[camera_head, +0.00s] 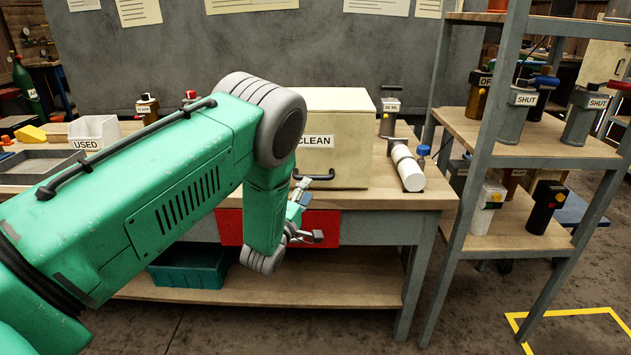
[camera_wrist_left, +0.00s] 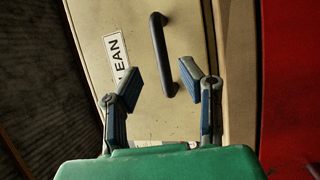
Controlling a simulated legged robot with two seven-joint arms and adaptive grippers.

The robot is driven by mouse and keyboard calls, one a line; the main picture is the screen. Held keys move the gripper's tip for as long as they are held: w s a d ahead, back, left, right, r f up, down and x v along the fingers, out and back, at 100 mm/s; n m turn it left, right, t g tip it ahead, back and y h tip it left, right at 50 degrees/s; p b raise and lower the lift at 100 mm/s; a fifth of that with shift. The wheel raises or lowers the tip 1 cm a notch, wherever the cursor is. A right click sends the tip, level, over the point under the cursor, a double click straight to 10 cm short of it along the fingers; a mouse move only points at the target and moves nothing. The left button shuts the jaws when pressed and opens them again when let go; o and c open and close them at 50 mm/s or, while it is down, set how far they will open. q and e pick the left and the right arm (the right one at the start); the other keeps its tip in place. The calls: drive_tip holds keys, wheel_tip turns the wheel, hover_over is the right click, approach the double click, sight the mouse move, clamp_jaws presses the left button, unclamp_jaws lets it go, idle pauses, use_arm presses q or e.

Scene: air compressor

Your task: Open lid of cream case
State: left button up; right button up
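The cream case (camera_head: 349,103) stands on the workbench with a "CLEAN" label on its front. Its dark bar handle (camera_head: 322,177) is low on the front face in the head view. In the left wrist view the case's front (camera_wrist_left: 185,120) fills the middle, with the handle (camera_wrist_left: 161,50) running steeply across it. My left gripper (camera_head: 308,214) is in front of the case's lower front, partly hidden by my arm. In the wrist view the left gripper (camera_wrist_left: 160,76) has its fingers apart and empty, one on each side of the handle's line. Contact cannot be told. The case looks closed.
A white cylinder (camera_head: 407,167) lies right of the case. A "USED" bin (camera_head: 96,130) and grey tray (camera_head: 40,167) are at left. A red panel (camera_head: 325,227) is under the bench top, and a teal crate (camera_head: 190,270) is on the lower shelf. A metal rack (camera_head: 535,130) stands at right.

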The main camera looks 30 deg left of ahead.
sight(314, 178)
use_arm(q)
drive_tip(key=x, duration=0.4)
drive_tip(key=a+x, duration=0.1)
drive_tip(key=shift+w+f+b, duration=0.2)
drive_tip(key=shift+w+b, duration=0.15)
drive_tip(key=shift+w, duration=0.05)
drive_tip(key=shift+w+d+r, duration=0.1)
drive_tip(key=shift+d, duration=0.2)
clamp_jaws()
